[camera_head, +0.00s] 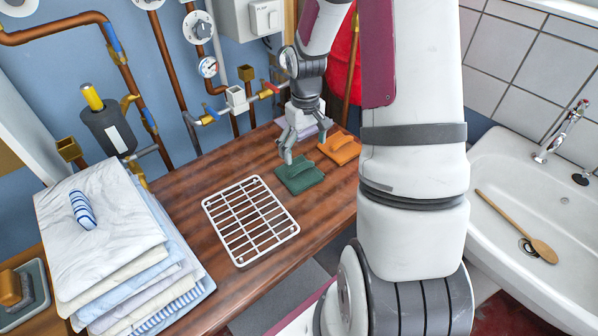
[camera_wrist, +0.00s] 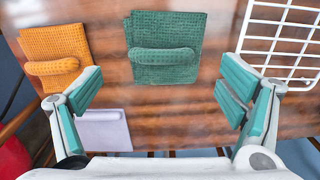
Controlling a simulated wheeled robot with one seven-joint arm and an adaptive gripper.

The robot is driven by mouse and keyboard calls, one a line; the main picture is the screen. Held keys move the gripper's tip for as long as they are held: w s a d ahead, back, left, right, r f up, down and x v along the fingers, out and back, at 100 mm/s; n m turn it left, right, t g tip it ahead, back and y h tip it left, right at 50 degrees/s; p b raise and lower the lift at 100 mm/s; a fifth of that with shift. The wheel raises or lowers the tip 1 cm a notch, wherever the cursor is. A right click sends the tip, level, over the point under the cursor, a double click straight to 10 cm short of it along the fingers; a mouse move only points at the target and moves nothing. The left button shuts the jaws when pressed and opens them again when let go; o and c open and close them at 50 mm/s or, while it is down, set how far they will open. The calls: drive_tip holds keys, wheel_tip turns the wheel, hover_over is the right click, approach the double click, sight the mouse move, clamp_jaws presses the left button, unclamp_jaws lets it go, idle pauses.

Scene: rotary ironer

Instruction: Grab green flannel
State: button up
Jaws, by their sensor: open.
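The green flannel (camera_head: 299,177) lies on the wooden table between the white wire rack and the orange flannel. It is a folded square with a raised roll across it. In the wrist view the green flannel (camera_wrist: 165,45) is ahead of my gripper, roughly centred between the fingers. My gripper (camera_head: 288,150) is open and empty, above the table at the flannel's back left edge in the head view. Its two teal-padded fingers (camera_wrist: 160,90) are wide apart in the wrist view and do not hold the flannel.
The orange flannel (camera_head: 340,148) and a lilac cloth (camera_wrist: 104,130) lie close by. The white wire rack (camera_head: 236,222) is beside the green flannel. A stack of folded linen (camera_head: 110,245) stands at the left. Pipes and valves line the back wall; a sink (camera_head: 535,190) is at the right.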

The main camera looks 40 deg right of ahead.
sight(301, 166)
wheel_tip(301, 166, down, 2)
drive_tip(key=shift+f, duration=0.1)
drive_tip(key=f, duration=0.2)
drive_tip(key=w+f, duration=0.1)
drive_tip(key=f, duration=0.2)
drive_tip(key=c, duration=1)
